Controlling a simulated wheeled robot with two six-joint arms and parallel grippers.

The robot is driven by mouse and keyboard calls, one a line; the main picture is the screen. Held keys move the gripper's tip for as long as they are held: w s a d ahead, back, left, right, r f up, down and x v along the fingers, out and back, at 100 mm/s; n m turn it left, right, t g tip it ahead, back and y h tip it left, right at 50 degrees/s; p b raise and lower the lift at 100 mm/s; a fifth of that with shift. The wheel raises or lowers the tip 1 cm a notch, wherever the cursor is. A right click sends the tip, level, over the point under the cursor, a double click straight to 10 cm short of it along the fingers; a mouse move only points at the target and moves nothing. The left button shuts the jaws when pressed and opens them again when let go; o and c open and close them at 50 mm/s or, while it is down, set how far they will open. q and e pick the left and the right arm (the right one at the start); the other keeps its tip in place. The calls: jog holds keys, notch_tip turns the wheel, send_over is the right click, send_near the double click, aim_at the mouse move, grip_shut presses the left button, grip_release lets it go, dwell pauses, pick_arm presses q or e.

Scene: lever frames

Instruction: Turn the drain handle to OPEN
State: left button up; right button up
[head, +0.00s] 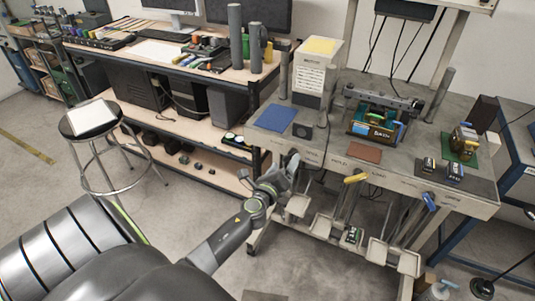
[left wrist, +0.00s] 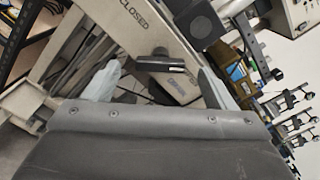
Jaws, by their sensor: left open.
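In the left wrist view, a dark handle (left wrist: 160,63) lies across the gap between the fingertips of my left gripper (left wrist: 158,86). The word CLOSED is printed on the pale panel (left wrist: 122,38) beside it. A second label below the handle is too blurred to read, so I cannot tell from lettering that this is the drain handle. My left gripper (head: 283,178) is open, at the left front of the grey bench (head: 330,135) in the head view. It hides most of the handle there. I cannot tell whether the fingers touch the handle. My right gripper is not in view.
A yellow handle (head: 356,178) and a blue handle (head: 430,202) sit further right along the bench front. Pale trays (head: 322,225) hang below. A blue mat (head: 275,118) and a dark block (head: 302,131) lie on the bench top. A stool (head: 92,120) stands left.

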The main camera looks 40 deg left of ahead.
pick_arm(q)
jog(key=b+v, duration=0.1)
jog(key=v, duration=1.3)
jog(key=shift+b, duration=0.3)
jog(key=shift+w+d, duration=0.1)
jog(key=s+f+n+g, duration=0.3)
jog(key=s+f+n, duration=0.1)
jog(key=f, duration=0.6)
jog(key=s+a+f+n+g+h, duration=0.1)
jog(key=s+f+n+g, duration=0.25)
jog(key=f, duration=0.65)
jog(key=s+f+n+g, duration=0.25)
jog(key=f+n, duration=0.25)
jog(key=f, duration=0.5)
jog(key=s+d+f+n+g, duration=0.1)
jog(key=s+f+n, duration=0.3)
jog(key=s, duration=0.4)
jog(key=s+d+f+n+g+h, duration=0.1)
jog(key=s+d+f+n+g, duration=0.1)
jog(key=s+f+n+g, duration=0.2)
jog(key=s+d+f+n+g+h, duration=0.1)
jog(key=s+f+n, duration=0.3)
jog(key=s+f, duration=0.4)
jog(key=s+g, duration=0.1)
jog(key=s, duration=0.4)
jog(key=shift+s+f, duration=0.25)
jog(key=shift+s, duration=0.1)
